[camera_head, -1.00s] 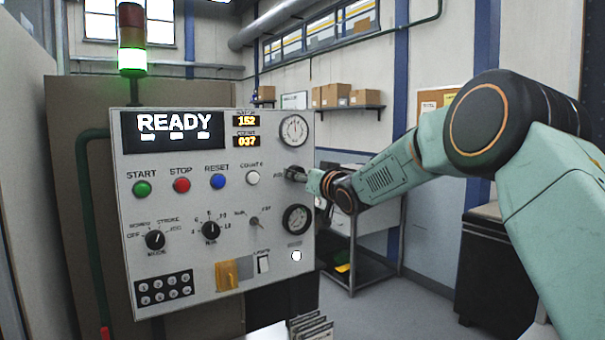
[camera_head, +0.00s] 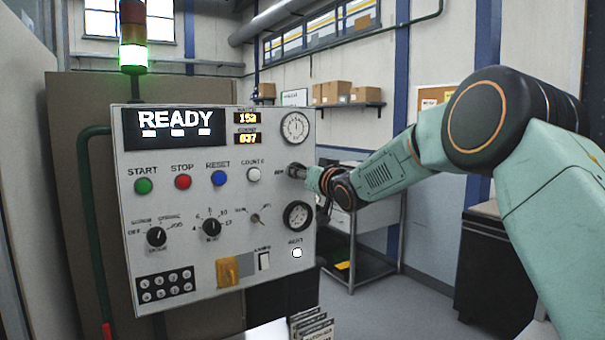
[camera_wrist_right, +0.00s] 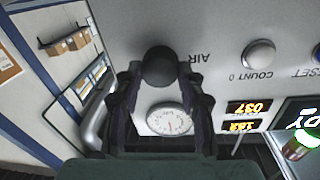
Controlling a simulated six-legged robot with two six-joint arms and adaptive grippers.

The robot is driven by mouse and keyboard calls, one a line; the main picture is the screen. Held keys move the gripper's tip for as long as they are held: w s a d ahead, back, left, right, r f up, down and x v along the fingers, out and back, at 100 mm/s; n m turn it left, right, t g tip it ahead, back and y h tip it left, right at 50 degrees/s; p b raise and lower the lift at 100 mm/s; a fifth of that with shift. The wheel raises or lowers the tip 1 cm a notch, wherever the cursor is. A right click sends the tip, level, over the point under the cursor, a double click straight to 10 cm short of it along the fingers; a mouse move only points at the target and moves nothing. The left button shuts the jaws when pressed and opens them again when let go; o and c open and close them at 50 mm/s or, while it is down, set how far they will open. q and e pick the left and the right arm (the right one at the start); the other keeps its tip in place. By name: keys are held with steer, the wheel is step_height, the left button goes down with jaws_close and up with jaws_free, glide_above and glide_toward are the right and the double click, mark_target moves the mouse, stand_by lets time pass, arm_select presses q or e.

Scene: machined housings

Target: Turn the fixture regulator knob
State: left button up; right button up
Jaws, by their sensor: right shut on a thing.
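The regulator knob (camera_wrist_right: 160,66) is a dark round knob on the light panel, beside the lettering AIR in the right wrist view. My right gripper (camera_wrist_right: 160,76) is shut on it, with one dark finger on each side. In the head view my right gripper (camera_head: 299,171) reaches the panel's right edge from the right, between two round gauges. There the gripper mostly hides the knob. The upper gauge (camera_head: 295,128) also shows between the fingers in the wrist view (camera_wrist_right: 170,119). My left gripper is not in view.
The control panel (camera_head: 185,262) carries a READY display (camera_head: 174,131), several push buttons and rotary selectors. A lower gauge (camera_head: 298,216) sits just below my right gripper. A metal cart (camera_head: 352,285) stands behind the panel at right. Thin upright plates (camera_head: 312,326) stand at the front bottom.

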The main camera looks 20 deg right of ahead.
steer(key=n+b, duration=0.4)
steer(key=n, duration=0.4)
steer(key=n+y+b, duration=0.1)
steer(key=n+b, duration=0.4)
steer(key=n, duration=0.4)
steer(key=shift+d+t, duration=0.1)
steer(key=shift+t, duration=0.3)
steer(key=shift+r+n, duration=0.1)
steer(key=shift+n, duration=0.3)
steer(key=o, duration=1.2)
steer(key=shift+w+f, duration=0.25)
steer(key=shift+f, duration=0.05)
steer(key=shift+s+r+y, duration=0.15)
steer(key=shift+s+y, duration=0.1)
steer(key=shift+y, duration=0.05)
